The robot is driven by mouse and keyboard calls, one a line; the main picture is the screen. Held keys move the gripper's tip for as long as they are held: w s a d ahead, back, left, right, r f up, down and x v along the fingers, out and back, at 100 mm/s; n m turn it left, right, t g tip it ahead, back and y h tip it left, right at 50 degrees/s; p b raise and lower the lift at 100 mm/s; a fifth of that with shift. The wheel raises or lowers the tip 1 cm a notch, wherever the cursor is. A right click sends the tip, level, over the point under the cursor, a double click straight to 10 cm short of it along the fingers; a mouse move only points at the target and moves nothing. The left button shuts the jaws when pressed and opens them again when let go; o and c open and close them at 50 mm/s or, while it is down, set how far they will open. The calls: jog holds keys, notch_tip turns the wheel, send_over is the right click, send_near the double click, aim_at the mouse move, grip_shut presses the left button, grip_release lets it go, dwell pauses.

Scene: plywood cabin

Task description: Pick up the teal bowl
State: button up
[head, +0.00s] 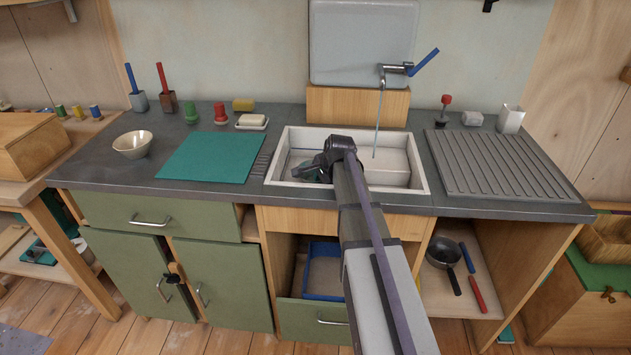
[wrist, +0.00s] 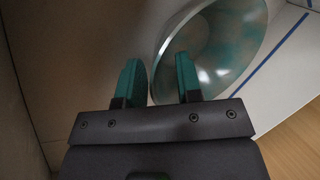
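The teal bowl (wrist: 225,45) shows in the wrist view at the upper right, glossy, with a pale rim and mottled teal inside. It is inside the white sink (head: 281,165). My gripper (wrist: 160,82) is open, with two teal-padded fingers. The bowl's near left rim runs between the fingers in the picture: the right finger overlaps the bowl, the left lies outside it. I cannot tell whether either touches it. In the head view my gripper (head: 312,170) reaches down into the sink's left part.
A tap (head: 395,69) with a thin stream stands behind the sink. A ribbed drainboard (head: 495,165) lies right of it, a teal mat (head: 210,157) left. A cream bowl (head: 133,144) stands further left. Sink walls rise close around my gripper.

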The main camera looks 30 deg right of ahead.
grip_shut()
jog(key=shift+r, duration=0.1)
dwell(0.3)
